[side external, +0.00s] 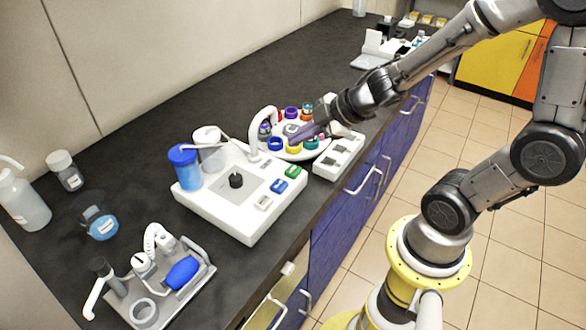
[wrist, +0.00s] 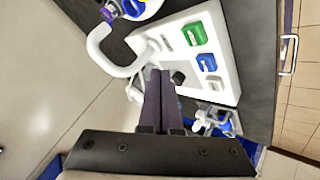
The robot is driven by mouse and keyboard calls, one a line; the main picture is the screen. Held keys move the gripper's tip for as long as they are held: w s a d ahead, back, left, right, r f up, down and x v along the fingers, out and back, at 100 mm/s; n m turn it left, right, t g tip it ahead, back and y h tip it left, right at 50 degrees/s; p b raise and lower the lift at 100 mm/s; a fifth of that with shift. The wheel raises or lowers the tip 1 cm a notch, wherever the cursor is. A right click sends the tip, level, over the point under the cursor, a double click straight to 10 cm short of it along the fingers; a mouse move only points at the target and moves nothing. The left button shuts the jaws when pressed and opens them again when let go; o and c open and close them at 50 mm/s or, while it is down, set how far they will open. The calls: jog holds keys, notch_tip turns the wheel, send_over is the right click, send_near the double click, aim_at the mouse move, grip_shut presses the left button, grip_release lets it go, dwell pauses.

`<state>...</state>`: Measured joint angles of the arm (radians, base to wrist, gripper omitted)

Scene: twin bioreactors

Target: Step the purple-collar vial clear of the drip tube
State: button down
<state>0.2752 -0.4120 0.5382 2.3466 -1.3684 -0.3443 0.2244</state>
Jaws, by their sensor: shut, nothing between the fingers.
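A white round carousel (side external: 322,152) with coloured collars stands at the end of the white bioreactor base. A white drip tube (side external: 262,112) arches from the base over the carousel's left edge. A vial with a purplish collar (side external: 265,130) appears close to the tube's outlet; the collar is partly hidden by the tube. In the wrist view the drip tube (wrist: 92,42) curves beside a purple-collared vial (wrist: 112,9) at the top edge. My gripper (side external: 293,138) is shut and empty, its fingertips over the carousel. Its fingers (wrist: 159,72) also show in the wrist view.
The bioreactor base (side external: 225,205) carries blue and green buttons, a black knob and a blue-lidded vessel (side external: 186,167). A white block with holes (side external: 338,158) sits right of the carousel near the counter's front edge. The dark counter (side external: 245,90) behind is clear.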

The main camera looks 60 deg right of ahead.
aim_at(298, 170)
jog(key=shift+f, duration=2.75)
jog(key=shift+f, duration=0.1)
jog(key=shift+f, duration=0.3)
jog(key=shift+f, duration=0.45)
dwell(0.8)
jog(key=shift+r, duration=3.35)
